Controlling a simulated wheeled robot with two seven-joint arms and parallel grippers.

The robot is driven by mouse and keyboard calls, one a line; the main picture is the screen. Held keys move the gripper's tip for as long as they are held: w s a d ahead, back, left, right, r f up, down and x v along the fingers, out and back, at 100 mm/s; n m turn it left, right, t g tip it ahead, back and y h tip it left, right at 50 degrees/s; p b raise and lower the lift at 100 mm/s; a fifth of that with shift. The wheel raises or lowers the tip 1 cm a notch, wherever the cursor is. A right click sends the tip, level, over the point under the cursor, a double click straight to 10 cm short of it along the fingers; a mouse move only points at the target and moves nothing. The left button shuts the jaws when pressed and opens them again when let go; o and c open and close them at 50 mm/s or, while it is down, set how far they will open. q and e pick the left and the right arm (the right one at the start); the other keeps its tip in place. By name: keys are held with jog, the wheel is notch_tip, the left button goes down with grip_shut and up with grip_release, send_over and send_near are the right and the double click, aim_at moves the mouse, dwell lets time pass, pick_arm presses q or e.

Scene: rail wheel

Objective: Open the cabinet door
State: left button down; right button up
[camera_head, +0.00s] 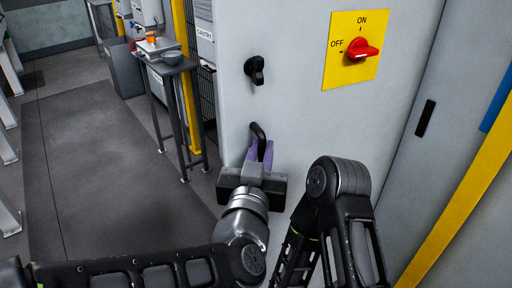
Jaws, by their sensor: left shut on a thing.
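The grey cabinet door (300,120) fills the middle of the head view. A black handle (257,133) stands out from it on its lower left part. My left gripper (260,152) has its purple fingers shut around this handle, and the fingers and gripper body hide its lower part. The door looks flush with the cabinet, with no gap visible. A black knob (256,70) is on the door above the handle. A red rotary switch (361,50) sits on a yellow ON/OFF plate (341,74). My right gripper is not in view.
A dark side table (170,63) with small items stands to the left of the cabinet, next to a yellow post (187,100). A grey bin (124,70) is behind it. The floor (95,165) at left is clear. A black arm link of mine is in front of the door.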

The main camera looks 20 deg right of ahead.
pick_arm(q)
jog(key=shift+r, duration=0.1)
jog(key=c, duration=1.6)
grip_release()
jog(key=shift+d, duration=0.15)
jog(key=shift+o, duration=0.2)
jog(key=v, duration=0.8)
jog(key=shift+b, duration=0.4)
jog(key=shift+w, duration=0.1)
